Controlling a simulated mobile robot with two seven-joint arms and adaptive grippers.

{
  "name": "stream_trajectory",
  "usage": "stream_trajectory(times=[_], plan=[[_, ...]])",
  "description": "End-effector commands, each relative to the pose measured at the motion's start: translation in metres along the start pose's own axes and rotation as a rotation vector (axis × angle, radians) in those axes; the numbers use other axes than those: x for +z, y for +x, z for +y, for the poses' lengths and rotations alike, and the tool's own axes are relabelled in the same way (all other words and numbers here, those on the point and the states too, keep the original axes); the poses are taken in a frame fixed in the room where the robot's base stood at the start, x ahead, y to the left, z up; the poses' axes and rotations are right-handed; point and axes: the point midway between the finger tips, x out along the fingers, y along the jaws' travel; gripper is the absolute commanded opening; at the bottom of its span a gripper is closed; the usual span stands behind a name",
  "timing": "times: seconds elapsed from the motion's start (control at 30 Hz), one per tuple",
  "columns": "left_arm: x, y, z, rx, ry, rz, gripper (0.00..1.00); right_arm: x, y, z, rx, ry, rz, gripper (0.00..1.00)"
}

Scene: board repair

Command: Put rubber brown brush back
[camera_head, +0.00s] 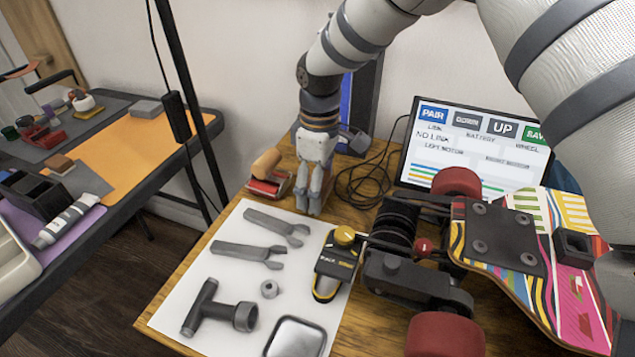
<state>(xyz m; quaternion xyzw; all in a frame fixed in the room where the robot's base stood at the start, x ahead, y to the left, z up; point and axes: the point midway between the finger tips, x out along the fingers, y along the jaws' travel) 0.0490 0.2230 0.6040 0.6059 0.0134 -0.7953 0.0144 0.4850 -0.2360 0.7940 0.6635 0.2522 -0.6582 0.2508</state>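A tan-brown block (267,163), which looks like the brush, rests tilted on a small red base (269,186) at the back left corner of the wooden table. My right gripper (308,205) points down just right of it, apart from it, over the back edge of the white mat. Its two fingers are close together and nothing shows between them; the angle hides how wide they are apart. A smaller brown block (60,164) lies on a grey mat on the left table. My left gripper is not in view.
The white mat (225,290) holds wrenches (248,253), a T-shaped tool (215,312) and a yellow-black meter (338,262). A skateboard (535,255) with red wheels fills the right. Behind stand a screen (470,145) and black cables (365,185). A black pole (185,85) stands left.

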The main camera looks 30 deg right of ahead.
Motion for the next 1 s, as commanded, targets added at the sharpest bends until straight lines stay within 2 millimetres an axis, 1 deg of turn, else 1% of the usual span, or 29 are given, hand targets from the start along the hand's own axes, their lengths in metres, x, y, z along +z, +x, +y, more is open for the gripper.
stream_trajectory(times=[0.1,0.23,0.27,0.3,0.33,0.37,0.67,0.73,0.77,0.83,1.0], plan=[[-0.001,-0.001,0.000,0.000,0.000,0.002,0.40,0.000,-0.002,0.000,0.002,0.000,0.002,0.48],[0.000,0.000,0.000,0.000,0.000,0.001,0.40,0.000,0.002,0.000,0.001,0.000,0.000,0.48],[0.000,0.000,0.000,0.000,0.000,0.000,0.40,0.000,0.002,0.000,0.001,0.000,0.000,0.77],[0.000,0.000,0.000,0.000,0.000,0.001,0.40,0.000,0.002,0.000,0.001,0.000,0.000,0.86],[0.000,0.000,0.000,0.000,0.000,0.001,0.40,0.000,0.002,0.000,0.001,0.000,0.000,0.93],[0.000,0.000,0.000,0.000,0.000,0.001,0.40,0.000,0.001,0.000,0.001,0.000,0.000,0.95],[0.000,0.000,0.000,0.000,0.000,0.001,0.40,0.000,0.001,0.000,0.001,0.000,0.001,0.95],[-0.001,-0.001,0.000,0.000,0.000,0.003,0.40,0.000,-0.004,0.000,0.003,0.000,0.003,0.95],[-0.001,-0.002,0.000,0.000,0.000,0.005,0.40,-0.001,-0.008,0.001,0.004,0.000,0.005,0.95],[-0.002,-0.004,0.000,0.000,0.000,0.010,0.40,-0.001,-0.024,0.001,0.006,0.000,0.006,0.95],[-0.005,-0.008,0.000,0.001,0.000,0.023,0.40,-0.001,-0.073,0.001,0.008,-0.001,0.009,0.95]])
